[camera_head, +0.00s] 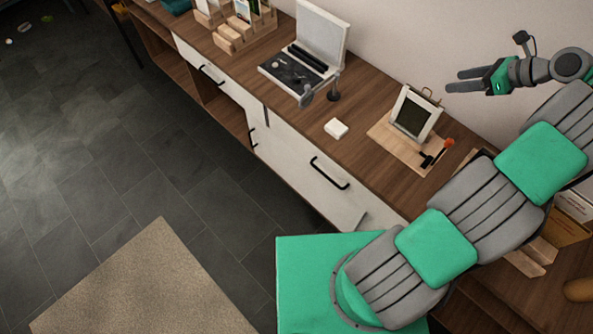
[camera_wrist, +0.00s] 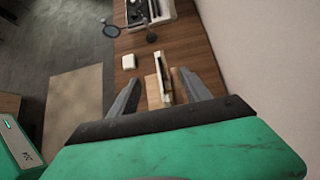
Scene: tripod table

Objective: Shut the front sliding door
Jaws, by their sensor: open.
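A low wooden cabinet (camera_head: 385,95) runs along the wall, with white front panels. One white panel (camera_head: 300,165) with a long black handle (camera_head: 328,173) covers the nearer part of the front. Another white panel (camera_head: 225,88) with a black handle (camera_head: 211,75) is farther left. An open compartment (camera_head: 225,118) shows below it. A small upright black handle (camera_head: 252,138) is at the compartment's right edge. I cannot tell which panel is the sliding door. My gripper (camera_head: 465,81) is open and empty, above the cabinet top near the wall; its fingers also show in the wrist view (camera_wrist: 157,76).
On the top stand a white box with an open lid (camera_head: 322,30), a magnifier stand (camera_head: 334,90), a small white block (camera_head: 336,128) and a framed picture (camera_head: 412,115) on a board. Wooden organisers (camera_head: 240,30) stand farther back. A beige rug (camera_head: 150,285) lies on open dark floor.

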